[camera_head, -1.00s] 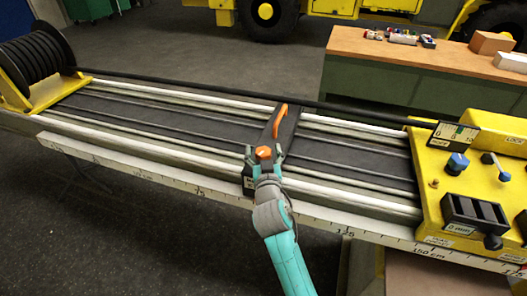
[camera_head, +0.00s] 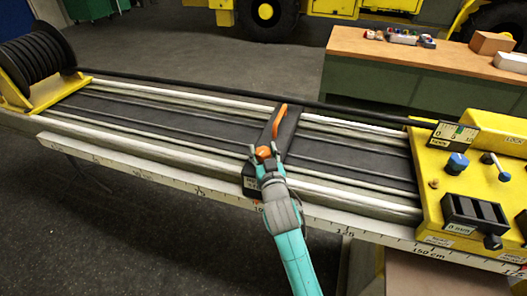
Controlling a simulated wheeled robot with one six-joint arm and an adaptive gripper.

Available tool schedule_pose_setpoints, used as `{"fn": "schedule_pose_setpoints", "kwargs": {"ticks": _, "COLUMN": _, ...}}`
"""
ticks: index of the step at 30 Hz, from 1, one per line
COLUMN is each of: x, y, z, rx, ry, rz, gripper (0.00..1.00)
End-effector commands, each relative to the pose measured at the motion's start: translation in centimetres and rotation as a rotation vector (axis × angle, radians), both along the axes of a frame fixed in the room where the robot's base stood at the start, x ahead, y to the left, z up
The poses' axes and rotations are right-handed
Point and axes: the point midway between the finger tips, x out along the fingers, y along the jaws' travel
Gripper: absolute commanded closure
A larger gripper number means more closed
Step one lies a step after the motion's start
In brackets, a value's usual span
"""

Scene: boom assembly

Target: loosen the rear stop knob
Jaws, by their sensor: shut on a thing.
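The orange rear stop knob (camera_head: 263,153) sits on top of the dark stop carriage (camera_head: 288,130), which spans the rails near the middle of the bench. An upright orange strip (camera_head: 277,122) shows on the carriage behind the knob. My gripper (camera_head: 264,157) is shut on the knob from the near side, and its fingers hide part of it. A dark label block (camera_head: 250,184) sits on the carriage's near end, partly hidden by my gripper.
A black hose (camera_head: 200,89) runs from the reel (camera_head: 38,62) at left to the yellow station (camera_head: 440,180) at right. The station carries a blue knob (camera_head: 457,163) and a black slotted block (camera_head: 474,215). A scale (camera_head: 150,174) runs along the front edge.

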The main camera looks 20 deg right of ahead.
Motion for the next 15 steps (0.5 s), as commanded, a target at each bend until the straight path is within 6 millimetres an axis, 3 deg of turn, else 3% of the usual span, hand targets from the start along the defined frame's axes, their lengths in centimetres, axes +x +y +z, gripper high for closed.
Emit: {"fn": "schedule_pose_setpoints", "kwargs": {"ticks": 15, "x": -0.05, "y": -0.16, "z": -0.29, "rx": 0.002, "ry": 0.004, "rz": 0.151, "gripper": 0.84}}
